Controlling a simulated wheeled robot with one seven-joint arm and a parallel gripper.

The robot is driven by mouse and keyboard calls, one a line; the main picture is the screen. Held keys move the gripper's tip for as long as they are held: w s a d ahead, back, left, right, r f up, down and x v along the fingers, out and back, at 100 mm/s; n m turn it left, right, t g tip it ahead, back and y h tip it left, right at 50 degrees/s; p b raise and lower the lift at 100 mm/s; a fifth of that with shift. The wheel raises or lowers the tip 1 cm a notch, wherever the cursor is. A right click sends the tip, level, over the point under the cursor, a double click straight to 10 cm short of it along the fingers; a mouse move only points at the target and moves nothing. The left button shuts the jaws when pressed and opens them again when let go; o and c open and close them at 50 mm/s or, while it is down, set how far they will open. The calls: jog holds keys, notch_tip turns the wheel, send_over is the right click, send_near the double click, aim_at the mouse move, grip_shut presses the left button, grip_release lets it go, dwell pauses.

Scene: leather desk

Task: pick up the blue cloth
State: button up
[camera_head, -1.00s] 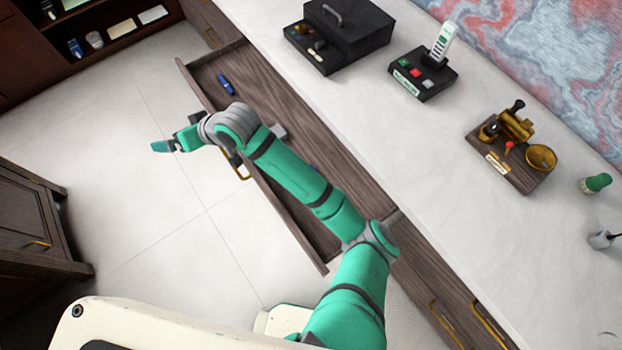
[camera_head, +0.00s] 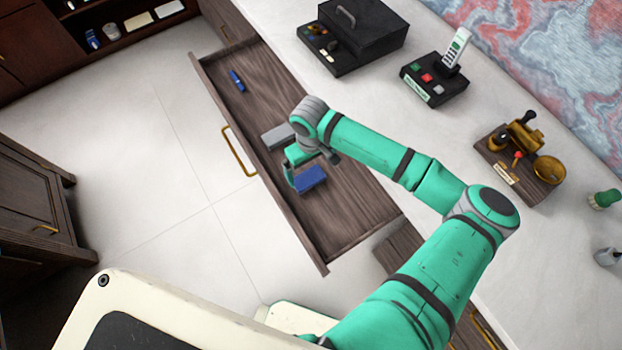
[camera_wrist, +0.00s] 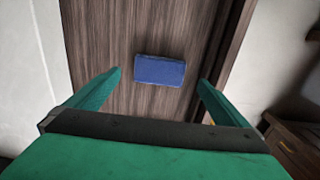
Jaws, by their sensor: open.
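The blue cloth (camera_head: 311,179) is a folded rectangle lying flat in the open drawer (camera_head: 340,215). In the wrist view the blue cloth (camera_wrist: 160,70) lies on the wood-grain drawer bottom, ahead of the fingertips and about centred between them. My gripper (camera_head: 290,178) is above the drawer, just left of the cloth in the head view, and partly overlaps its edge. In the wrist view my gripper (camera_wrist: 160,80) shows both green fingers spread apart with nothing between them. The cloth appears apart from the fingers.
A grey block (camera_head: 279,136) and a small blue item (camera_head: 237,81) also lie in the drawer. The drawer's walls and brass handle (camera_head: 240,152) border it. The desk top holds a black box (camera_head: 365,30), a phone stand (camera_head: 434,82) and a brass set (camera_head: 518,160).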

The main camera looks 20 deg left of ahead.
aim_at(309, 180)
jog(key=f, duration=0.8)
jog(key=shift+a, duration=0.25)
jog(key=c, duration=0.9)
